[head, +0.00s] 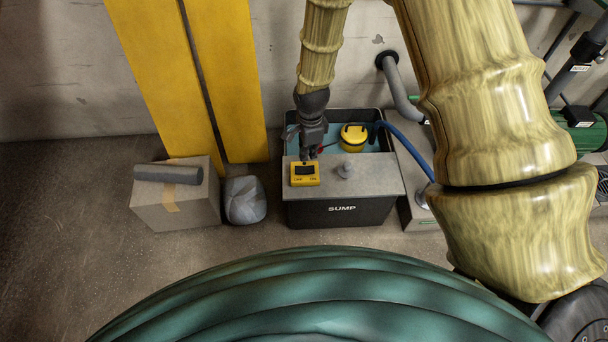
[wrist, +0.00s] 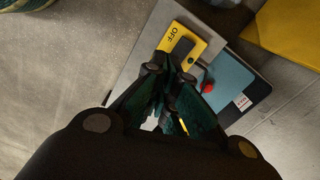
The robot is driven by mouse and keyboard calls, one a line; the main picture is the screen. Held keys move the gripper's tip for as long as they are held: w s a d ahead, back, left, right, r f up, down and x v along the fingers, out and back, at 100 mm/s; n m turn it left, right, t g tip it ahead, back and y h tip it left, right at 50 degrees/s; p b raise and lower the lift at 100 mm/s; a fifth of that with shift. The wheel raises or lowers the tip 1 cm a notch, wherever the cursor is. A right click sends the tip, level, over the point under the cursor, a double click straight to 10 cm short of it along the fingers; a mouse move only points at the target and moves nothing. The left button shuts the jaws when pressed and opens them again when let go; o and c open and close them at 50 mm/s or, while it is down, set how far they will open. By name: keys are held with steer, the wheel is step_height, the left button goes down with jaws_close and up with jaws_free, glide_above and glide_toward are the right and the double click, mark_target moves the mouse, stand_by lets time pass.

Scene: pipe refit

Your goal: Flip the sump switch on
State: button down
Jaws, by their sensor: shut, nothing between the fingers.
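The sump switch (head: 305,174) is a yellow box with a dark rocker, on the grey lid at the left front of the sump tank (head: 342,210). In the wrist view the switch (wrist: 195,42) shows the word OFF at its left end; its other end is partly behind my fingers. My gripper (head: 309,155) is shut and empty, with its fingertips just behind the switch in the head view. In the wrist view my gripper (wrist: 172,68) has its tips close beside the dark rocker. I cannot tell if they touch it, or which way the rocker is tipped.
A yellow float or pump (head: 353,138) sits in the tank's open rear part, with a blue hose (head: 400,140) leading right. A cardboard box (head: 180,205) and a grey bundle (head: 245,200) are to the left.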

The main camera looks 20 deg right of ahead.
mark_target(305, 170)
steer(key=w+m, duration=0.1)
steer(key=w+r+m+b, duration=0.1)
steer(key=w, duration=0.1)
steer(key=w+m+b, duration=0.1)
steer(key=shift+w+r, duration=0.15)
steer(key=shift+r, duration=0.2)
step_height(305, 170, down, 14)
steer(key=b, duration=0.4)
steer(key=shift+d+f, duration=0.1)
stand_by(0.5)
